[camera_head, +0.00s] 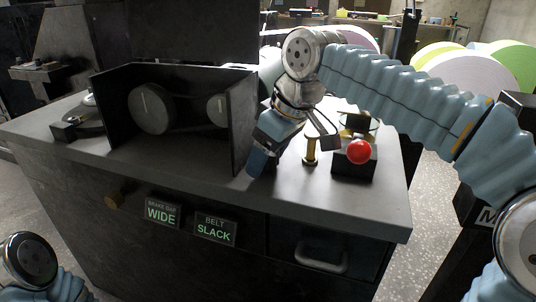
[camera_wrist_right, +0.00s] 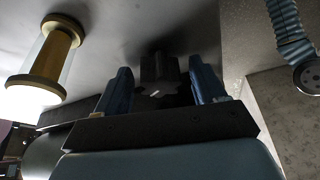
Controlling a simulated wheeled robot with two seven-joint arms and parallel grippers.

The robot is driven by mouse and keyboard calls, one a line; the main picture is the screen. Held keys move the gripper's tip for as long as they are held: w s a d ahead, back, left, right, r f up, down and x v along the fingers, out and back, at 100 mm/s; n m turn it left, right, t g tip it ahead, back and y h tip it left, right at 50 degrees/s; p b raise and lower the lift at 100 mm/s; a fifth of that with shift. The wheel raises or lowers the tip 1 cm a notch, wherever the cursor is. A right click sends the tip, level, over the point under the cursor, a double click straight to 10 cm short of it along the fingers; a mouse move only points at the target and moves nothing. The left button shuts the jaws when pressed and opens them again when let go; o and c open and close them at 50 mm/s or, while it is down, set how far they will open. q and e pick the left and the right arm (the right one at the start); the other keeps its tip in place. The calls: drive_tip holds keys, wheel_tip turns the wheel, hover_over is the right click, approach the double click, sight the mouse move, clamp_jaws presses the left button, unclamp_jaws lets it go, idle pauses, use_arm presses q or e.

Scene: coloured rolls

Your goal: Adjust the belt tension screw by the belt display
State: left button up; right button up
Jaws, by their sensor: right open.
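The belt display (camera_head: 178,112) is a dark open-fronted box on the worktop with two round pulleys inside. A sign below it (camera_head: 214,228) reads "BELT SLACK". My right gripper (camera_head: 260,160) points down beside the box's right wall. In the right wrist view a dark ridged knob (camera_wrist_right: 158,68), seemingly the tension screw, stands between the two blue fingers of the open right gripper (camera_wrist_right: 160,88). I cannot tell whether the fingers touch it. The knob is hidden behind the gripper in the head view. Only part of my left arm shows at the lower left.
A brass-ended post (camera_head: 310,151) and a black box with a red ball knob (camera_head: 359,152) stand right of my gripper. The post also shows in the right wrist view (camera_wrist_right: 50,58).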

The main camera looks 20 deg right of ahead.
drive_tip(key=c, duration=1)
drive_tip(key=shift+c, duration=0.2)
drive_tip(key=m, duration=0.2)
drive_tip(key=m+t+h+p, duration=0.1)
drive_tip(key=m, duration=0.1)
drive_tip(key=shift+r+h, duration=0.1)
drive_tip(key=shift+h, duration=0.2)
drive_tip(key=shift+m+h+p, duration=0.6)
drive_tip(key=shift+m, duration=1.2)
drive_tip(key=o, duration=1)
drive_tip(key=shift+o, duration=0.2)
